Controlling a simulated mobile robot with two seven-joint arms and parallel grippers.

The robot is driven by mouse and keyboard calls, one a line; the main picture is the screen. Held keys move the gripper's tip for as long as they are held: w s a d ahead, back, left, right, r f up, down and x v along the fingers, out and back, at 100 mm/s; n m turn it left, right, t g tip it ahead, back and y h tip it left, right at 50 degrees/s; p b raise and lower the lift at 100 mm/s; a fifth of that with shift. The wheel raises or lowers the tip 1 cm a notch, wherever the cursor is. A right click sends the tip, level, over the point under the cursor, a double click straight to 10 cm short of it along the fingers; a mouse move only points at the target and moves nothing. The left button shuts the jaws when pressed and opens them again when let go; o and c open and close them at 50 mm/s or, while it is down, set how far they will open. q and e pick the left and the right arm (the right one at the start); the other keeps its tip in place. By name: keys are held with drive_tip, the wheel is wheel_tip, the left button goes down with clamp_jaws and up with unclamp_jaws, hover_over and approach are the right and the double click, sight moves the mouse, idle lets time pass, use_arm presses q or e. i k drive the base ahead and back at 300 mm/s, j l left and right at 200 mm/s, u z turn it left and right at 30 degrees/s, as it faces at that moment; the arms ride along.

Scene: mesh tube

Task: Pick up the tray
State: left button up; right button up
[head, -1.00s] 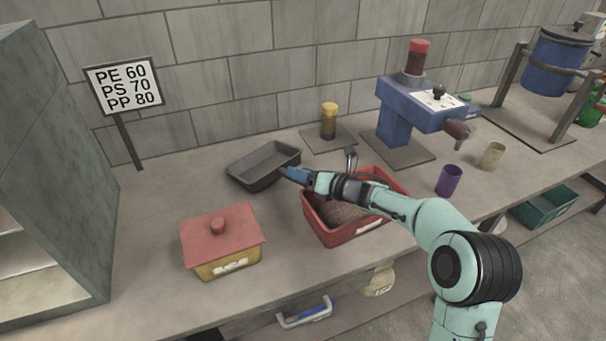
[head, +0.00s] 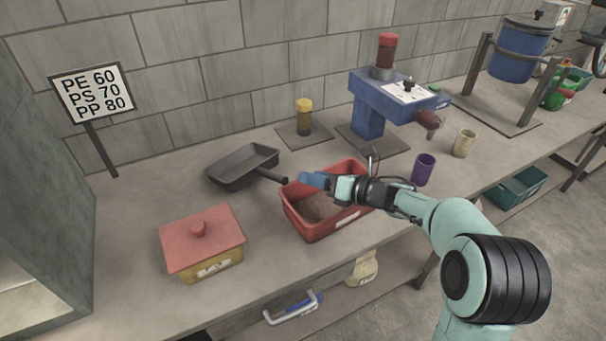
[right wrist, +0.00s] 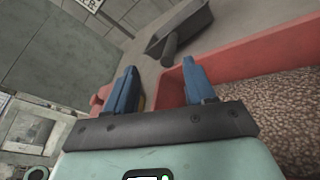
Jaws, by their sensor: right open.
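The dark grey tray (head: 240,166) is shallow and rectangular, with a handle (head: 271,175) pointing to the front right. It lies on the bench left of the red bin. In the right wrist view the tray (right wrist: 188,28) is at the top, its handle pointing toward my fingers. My right gripper (head: 314,180) is above the red bin, to the right of the handle end and apart from it. Its blue fingers (right wrist: 162,90) are open with nothing between them. My left gripper is not in view.
The red bin (head: 292,212) holds brown granules, beside the tray. A yellow box with a red lid (head: 203,240) stands in front left. A yellow-capped jar (head: 304,118) and a blue machine (head: 368,105) stand behind. A purple cup (head: 423,170) is at right.

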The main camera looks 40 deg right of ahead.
sight(232, 172)
drive_tip(key=k+l, duration=0.2)
drive_tip(key=k, duration=0.25)
drive_tip(key=k+l, duration=0.2)
drive_tip(key=k, duration=0.3)
